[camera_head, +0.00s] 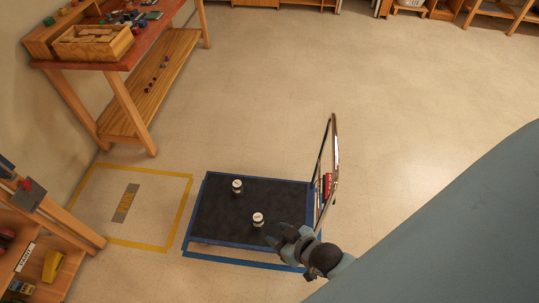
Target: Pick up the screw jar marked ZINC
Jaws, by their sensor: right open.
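Two small jars with pale lids stand upright on the black deck of a blue-edged platform cart (205,215). One jar (237,186) is farther back and left; the other jar (258,219) is nearer the front. Their labels are too small to read, so I cannot tell which is marked ZINC. My right gripper (274,240) is open over the cart's front right part, just right of and below the nearer jar in the picture. It appears empty. My left gripper is not in view.
The cart's metal push handle (332,170) rises at its right side, close to my right arm. A yellow floor marking (135,172) lies left of the cart. A workbench (105,50) stands back left, shelving (50,265) front left. The floor behind the cart is clear.

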